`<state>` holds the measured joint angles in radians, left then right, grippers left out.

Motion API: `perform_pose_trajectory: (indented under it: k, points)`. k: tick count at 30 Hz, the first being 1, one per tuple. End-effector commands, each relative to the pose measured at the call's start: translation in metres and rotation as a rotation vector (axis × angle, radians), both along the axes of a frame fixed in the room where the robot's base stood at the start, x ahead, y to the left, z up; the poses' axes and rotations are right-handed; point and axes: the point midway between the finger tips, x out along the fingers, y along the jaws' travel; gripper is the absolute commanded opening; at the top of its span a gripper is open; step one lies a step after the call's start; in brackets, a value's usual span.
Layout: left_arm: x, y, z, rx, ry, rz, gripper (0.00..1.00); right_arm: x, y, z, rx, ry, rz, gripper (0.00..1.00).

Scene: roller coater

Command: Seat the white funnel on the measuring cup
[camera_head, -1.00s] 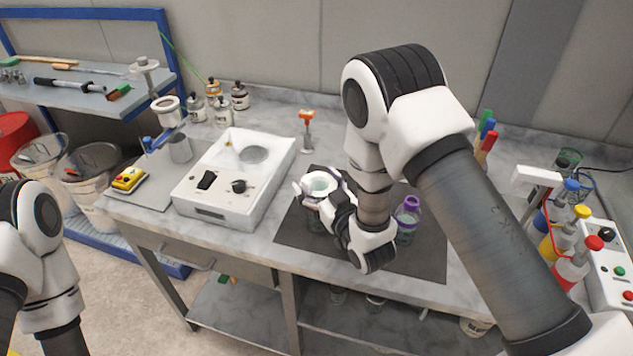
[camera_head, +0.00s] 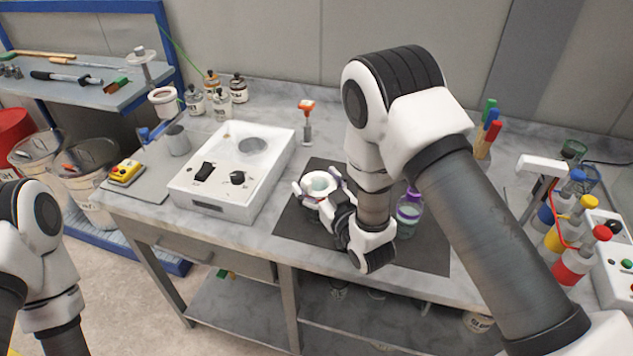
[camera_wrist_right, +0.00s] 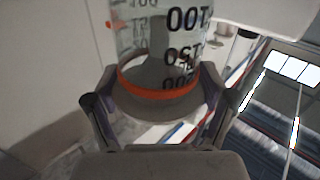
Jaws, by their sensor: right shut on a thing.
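The white funnel (camera_head: 320,184) is over the dark mat in the head view, its round mouth facing up. My right gripper (camera_head: 321,186) has its two fingers on either side of it and is shut on it. In the right wrist view the picture is upside down: the clear measuring cup (camera_wrist_right: 140,38) has black volume marks and an orange rim band. The funnel's grey-looking body (camera_wrist_right: 165,106) lies against that band, between the fingers (camera_wrist_right: 155,100). A grey stem shows through the cup wall. Whether the funnel rests fully on the rim cannot be told. My left gripper is out of view.
A purple-capped bottle (camera_head: 409,212) stands on the dark mat (camera_head: 300,240), right beside my right wrist. The white device (camera_head: 215,190) is to the left. An orange-topped tool (camera_head: 307,120) stands behind. Colour-capped bottles (camera_head: 570,255) and a white control box stand at the right.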

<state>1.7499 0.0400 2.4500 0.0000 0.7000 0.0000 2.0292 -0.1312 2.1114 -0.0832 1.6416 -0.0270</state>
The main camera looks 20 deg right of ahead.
Motion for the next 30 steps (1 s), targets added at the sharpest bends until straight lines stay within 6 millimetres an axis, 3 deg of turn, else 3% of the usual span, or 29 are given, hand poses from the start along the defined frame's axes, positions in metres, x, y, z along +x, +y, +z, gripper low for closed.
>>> perform_pose_trajectory:
  k: [30]
  points:
    - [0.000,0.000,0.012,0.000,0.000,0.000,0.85,0.000,0.000,0.018,0.000,0.002,0.000,0.56]
